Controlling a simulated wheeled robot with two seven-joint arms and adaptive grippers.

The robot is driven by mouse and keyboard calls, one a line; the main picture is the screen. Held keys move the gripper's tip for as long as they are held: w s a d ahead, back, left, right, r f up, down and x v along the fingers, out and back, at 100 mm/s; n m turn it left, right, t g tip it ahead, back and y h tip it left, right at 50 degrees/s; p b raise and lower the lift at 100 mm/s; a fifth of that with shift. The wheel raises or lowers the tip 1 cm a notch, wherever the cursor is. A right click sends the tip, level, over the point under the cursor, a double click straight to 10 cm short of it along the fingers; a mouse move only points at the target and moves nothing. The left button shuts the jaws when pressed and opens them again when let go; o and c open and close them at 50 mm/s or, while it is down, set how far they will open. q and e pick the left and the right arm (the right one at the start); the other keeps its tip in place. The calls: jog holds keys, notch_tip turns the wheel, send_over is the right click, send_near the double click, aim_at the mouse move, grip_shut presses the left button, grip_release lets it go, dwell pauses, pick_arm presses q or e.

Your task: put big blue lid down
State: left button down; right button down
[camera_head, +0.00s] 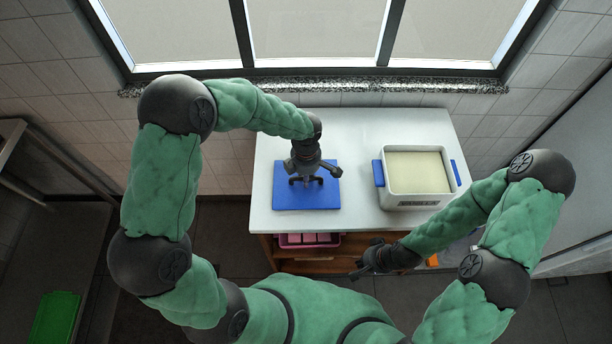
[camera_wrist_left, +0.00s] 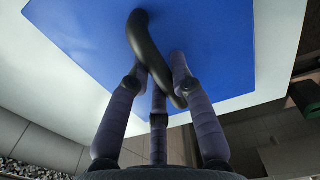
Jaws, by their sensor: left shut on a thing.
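The big blue lid (camera_head: 282,197) is a flat blue rectangle over the left part of the white table. In the left wrist view, its blue face (camera_wrist_left: 215,50) carries a dark curved handle (camera_wrist_left: 150,50). My left gripper (camera_head: 306,180) is above the lid, shut on this handle, with its fingers (camera_wrist_left: 160,85) around it. The lid looks level; whether it touches the table is hard to tell. My right gripper (camera_head: 362,268) is empty, in front of the table's front edge, with its fingers apart.
The white table (camera_head: 340,140) also holds a white container (camera_head: 420,202) with blue side clips and pale contents, right of the lid. A pink tray (camera_head: 308,240) sits on the shelf below. A green lid-like thing (camera_head: 55,318) lies at lower left.

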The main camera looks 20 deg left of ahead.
pick_arm(q)
jog(key=c, duration=1.1)
grip_release()
jog(key=shift+f, duration=0.1)
jog(key=shift+r, duration=0.2)
notch_tip(320, 180, up, 12)
jog(key=p, duration=0.2)
jog(key=shift+f, duration=0.1)
